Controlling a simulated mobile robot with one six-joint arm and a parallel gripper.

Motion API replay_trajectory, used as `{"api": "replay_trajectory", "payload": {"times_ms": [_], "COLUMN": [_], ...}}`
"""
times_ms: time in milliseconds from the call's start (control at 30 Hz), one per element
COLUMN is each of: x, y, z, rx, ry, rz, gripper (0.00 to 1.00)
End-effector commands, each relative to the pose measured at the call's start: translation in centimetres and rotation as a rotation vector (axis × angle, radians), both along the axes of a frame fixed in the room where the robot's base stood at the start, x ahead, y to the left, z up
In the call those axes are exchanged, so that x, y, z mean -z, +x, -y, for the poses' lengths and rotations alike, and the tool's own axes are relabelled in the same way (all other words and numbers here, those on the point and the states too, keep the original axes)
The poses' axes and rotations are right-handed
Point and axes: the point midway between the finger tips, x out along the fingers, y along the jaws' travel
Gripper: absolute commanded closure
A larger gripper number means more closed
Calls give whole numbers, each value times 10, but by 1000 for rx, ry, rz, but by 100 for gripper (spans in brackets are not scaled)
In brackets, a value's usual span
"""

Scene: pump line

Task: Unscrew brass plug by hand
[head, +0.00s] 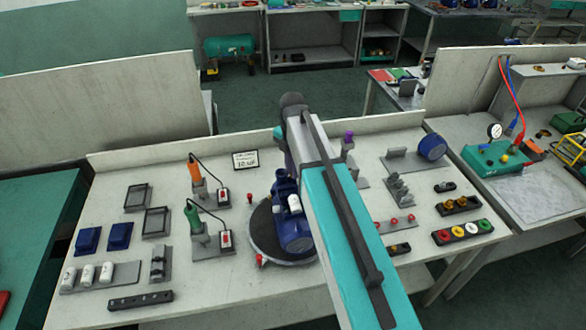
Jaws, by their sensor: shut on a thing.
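A blue pump (293,228) with a white cylindrical part sits on a round dark turntable (262,232) in the middle of the bench. My arm reaches over the bench from the bottom and covers the pump's right side. My gripper's fingers do not show; they are hidden behind my own arm links around the pump. I cannot make out the brass plug in this view.
To the left stand an orange-handled tool (196,175), a green-handled tool (195,220), blue trays (120,236) and white cylinders (88,274). To the right are a row of coloured caps (463,232) and a blue round part (432,147).

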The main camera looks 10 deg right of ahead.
Motion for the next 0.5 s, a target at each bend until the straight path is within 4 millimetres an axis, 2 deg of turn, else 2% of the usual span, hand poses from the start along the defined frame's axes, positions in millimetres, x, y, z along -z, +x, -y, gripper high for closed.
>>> {"api": "replay_trajectory", "payload": {"times_ms": [233,500], "x": [0,1], "y": [-1,-2], "z": [0,0], "rx": [-145,-170], "ry": [0,0], "rz": [-2,-5], "gripper": [100,100]}}
